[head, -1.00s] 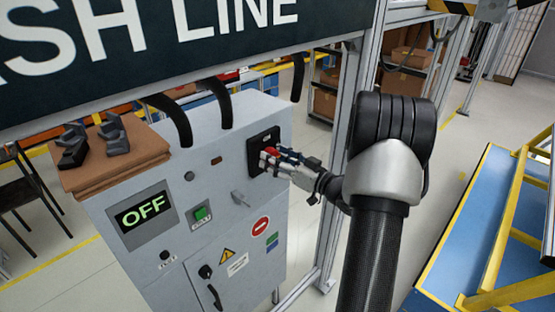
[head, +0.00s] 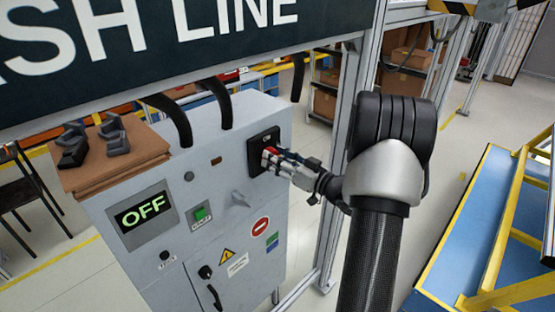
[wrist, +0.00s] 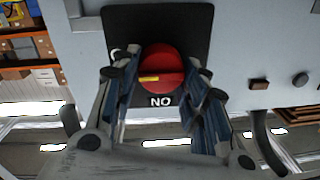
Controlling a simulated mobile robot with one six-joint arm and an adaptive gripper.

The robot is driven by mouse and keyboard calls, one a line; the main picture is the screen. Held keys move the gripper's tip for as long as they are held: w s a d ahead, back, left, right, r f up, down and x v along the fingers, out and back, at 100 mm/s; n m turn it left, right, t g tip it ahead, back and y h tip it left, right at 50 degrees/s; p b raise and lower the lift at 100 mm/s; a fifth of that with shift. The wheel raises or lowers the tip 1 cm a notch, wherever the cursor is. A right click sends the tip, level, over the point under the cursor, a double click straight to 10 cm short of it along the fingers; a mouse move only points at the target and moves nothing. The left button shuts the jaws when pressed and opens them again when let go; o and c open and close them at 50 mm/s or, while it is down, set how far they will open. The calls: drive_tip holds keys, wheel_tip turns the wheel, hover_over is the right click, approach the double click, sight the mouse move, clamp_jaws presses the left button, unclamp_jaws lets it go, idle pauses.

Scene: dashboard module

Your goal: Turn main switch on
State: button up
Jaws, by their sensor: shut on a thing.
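The main switch is a red round knob (wrist: 160,70) with a yellow mark, on a black plate (wrist: 118,28) lettered "NO" as seen in the wrist view. In the head view the black plate (head: 256,142) is at the upper right of the grey cabinet's front. My gripper (head: 272,155) reaches it from the right. In the wrist view my gripper (wrist: 158,88) has a finger on each side of the knob, shut on it. The yellow mark lies left of the knob's middle. The cabinet display (head: 145,212) reads OFF.
The grey cabinet (head: 185,275) also carries a green button (head: 201,214), a small grey lever (head: 239,199) and a black handle (head: 206,272). A metal post (head: 340,150) stands close to my arm. A blue table with yellow rails (head: 470,220) is at the right.

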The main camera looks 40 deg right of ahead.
drive_tip(key=shift+n, duration=0.3)
drive_tip(key=shift+a+n+g+h+b, duration=0.15)
drive_tip(key=shift+n+h+b, duration=0.15)
drive_tip(key=shift+n+b, duration=3.6)
drive_tip(key=shift+a+n+g+h+b, duration=0.15)
drive_tip(key=shift+n+h+b, duration=0.15)
drive_tip(key=shift+n+b, duration=3.55)
drive_tip(key=shift+n+p, duration=0.35)
drive_tip(key=shift+n, duration=0.3)
drive_tip(key=o, duration=1.1)
